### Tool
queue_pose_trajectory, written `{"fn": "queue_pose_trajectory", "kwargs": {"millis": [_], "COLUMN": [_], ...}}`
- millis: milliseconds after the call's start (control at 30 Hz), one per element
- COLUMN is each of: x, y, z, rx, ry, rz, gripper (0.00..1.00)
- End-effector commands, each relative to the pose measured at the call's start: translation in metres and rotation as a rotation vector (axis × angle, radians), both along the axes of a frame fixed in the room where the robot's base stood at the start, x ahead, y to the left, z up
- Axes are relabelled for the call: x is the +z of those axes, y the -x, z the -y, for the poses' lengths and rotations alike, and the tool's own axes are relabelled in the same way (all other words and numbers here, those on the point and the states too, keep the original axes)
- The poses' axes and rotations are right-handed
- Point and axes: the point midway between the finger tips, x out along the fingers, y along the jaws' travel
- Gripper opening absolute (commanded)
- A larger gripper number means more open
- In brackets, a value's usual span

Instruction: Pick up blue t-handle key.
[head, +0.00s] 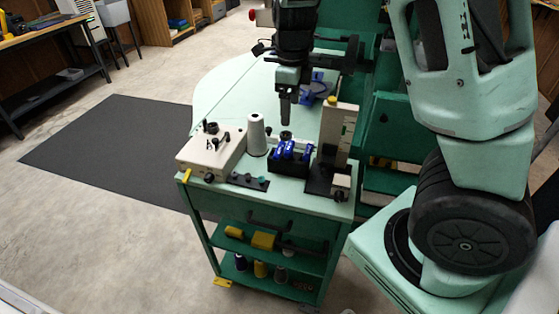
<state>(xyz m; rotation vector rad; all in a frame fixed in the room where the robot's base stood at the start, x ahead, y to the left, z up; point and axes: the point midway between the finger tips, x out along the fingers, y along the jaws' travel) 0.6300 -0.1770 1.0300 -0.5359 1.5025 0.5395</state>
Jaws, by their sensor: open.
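Blue handles (289,148) stand close together in a small black holder (288,164) on the top of a mint-green cart. They look like the blue t-handle key, but I cannot tell their separate shapes at this size. My gripper (285,122) hangs pointing down above and just behind the holder. It is open and empty, with its dark fingers seen nearly edge-on. It appears apart from the blue handles. The lower shafts are hidden inside the holder.
A white thread cone (256,136) and a beige box with black knobs (211,152) stand left of the holder. A tall beige upright (337,133) stands close on its right. Another blue part (315,88) lies behind. The cart's front edge (260,192) is near.

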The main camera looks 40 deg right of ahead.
Motion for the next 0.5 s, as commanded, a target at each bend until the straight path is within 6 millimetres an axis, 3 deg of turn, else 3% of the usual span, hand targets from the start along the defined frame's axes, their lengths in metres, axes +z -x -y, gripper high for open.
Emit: {"fn": "queue_pose_trajectory", "kwargs": {"millis": [167, 500], "x": [-0.025, -0.095], "y": [0.0, 0.001], "z": [0.003, 0.003], "rx": [-0.023, -0.02], "ry": [0.004, 0.002], "rz": [-0.005, -0.005], "gripper": [0.82, 0.82]}}
